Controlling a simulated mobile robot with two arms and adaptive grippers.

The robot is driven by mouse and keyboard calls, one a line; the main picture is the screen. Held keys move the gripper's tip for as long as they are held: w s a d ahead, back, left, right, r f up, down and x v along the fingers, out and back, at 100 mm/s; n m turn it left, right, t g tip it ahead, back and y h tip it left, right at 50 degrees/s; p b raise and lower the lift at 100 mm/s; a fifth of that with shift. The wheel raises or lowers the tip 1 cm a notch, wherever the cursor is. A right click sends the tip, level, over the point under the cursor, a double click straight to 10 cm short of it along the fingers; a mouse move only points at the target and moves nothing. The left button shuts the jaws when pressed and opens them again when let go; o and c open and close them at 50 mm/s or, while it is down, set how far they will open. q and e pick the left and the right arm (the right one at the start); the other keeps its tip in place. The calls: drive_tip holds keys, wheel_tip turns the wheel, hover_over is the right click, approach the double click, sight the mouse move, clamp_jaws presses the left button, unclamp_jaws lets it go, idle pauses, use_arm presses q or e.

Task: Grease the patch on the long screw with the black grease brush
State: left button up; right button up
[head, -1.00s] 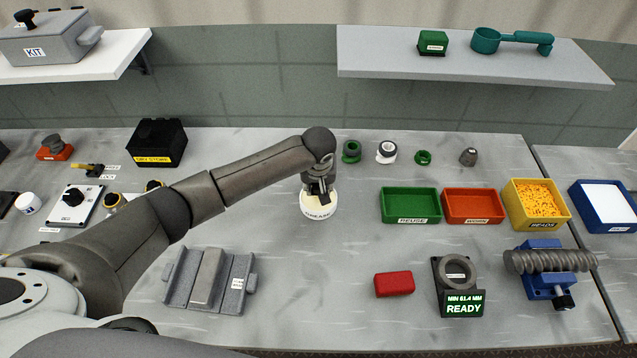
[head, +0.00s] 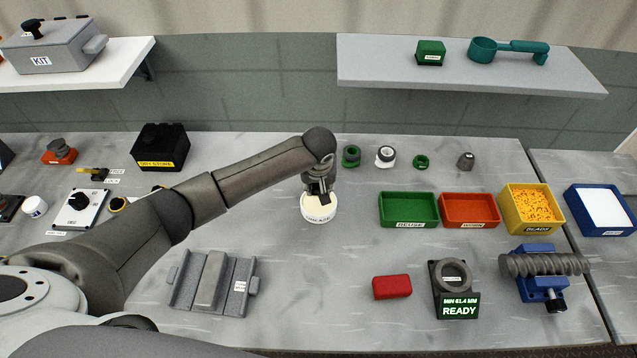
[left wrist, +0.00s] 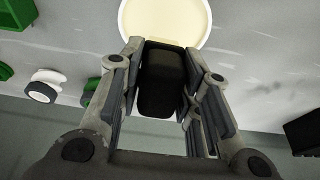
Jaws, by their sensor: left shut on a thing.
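My left gripper (head: 319,190) is over the white round grease pot (head: 318,210) in the middle of the table. In the left wrist view the fingers (left wrist: 165,75) are shut on the black grease brush (left wrist: 163,85), seen as a dark handle between them. The pale inside of the grease pot (left wrist: 165,18) shows beyond it. The brush tip is hidden, so I cannot tell if it touches the grease. The long grey screw (head: 545,264) lies across a blue stand (head: 538,290) at the right. I cannot make out a patch on it. My right gripper is not in view.
Green (head: 408,222) and orange (head: 469,223) trays and a yellow bead bin (head: 532,213) stand between pot and screw. A red block (head: 392,287) and a gauge reading READY (head: 457,303) sit in front. Small rings stand behind. A grey cradle (head: 207,283) is front left.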

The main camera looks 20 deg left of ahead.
use_arm(q)
wheel_tip(320, 180, up, 2)
drive_tip(key=shift+r+p, duration=0.25)
drive_tip(key=shift+p, duration=0.75)
drive_tip(key=shift+r, duration=1.05)
